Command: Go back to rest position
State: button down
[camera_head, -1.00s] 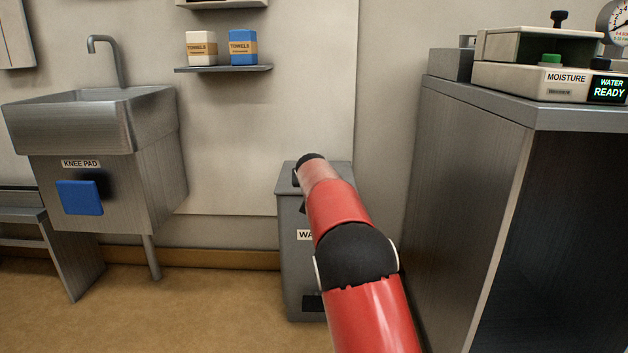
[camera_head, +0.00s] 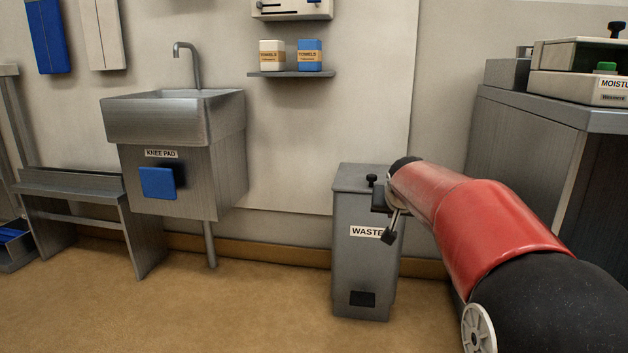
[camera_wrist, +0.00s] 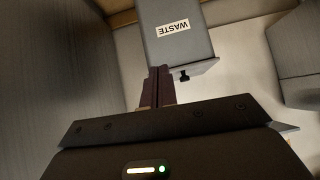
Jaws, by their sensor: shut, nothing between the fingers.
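My gripper (camera_head: 386,222) shows at the end of my red arm, in front of the upper right part of the grey waste bin (camera_head: 362,275). In the wrist view my gripper's fingers (camera_wrist: 160,84) are closed together with nothing between them. They point toward the waste bin (camera_wrist: 178,38), which appears upside down there with its label readable. I cannot tell whether the fingers touch the bin. My arm hides part of the bin's right side in the head view.
A metal sink (camera_head: 175,118) with a blue knee pad (camera_head: 158,183) stands left. A shelf (camera_head: 290,74) holds two towel packs. A steel bench (camera_head: 75,185) is at far left. A metal cabinet (camera_head: 515,150) with a moisture device (camera_head: 585,88) stands right. The floor at front left is clear.

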jog(key=s+a+f+n+g+y, duration=0.1)
jog(key=s+f, duration=0.2)
jog(key=s, duration=0.9)
jog(key=s+a+f+n+g, duration=0.1)
jog(key=s+a+f, duration=0.15)
jog(key=s, duration=1.05)
jog(key=s+f+n+g+y, duration=0.15)
jog(key=s+f, duration=0.25)
jog(key=s, duration=0.8)
notch_tip(320, 180, up, 13)
jog(key=s+p, duration=0.1)
jog(key=p, duration=1.2)
jog(key=shift+a+m+h+p, duration=0.2)
jog(key=shift+m+h+p, duration=0.1)
jog(key=shift+m+h, duration=0.15)
jog(key=shift+f, duration=0.15)
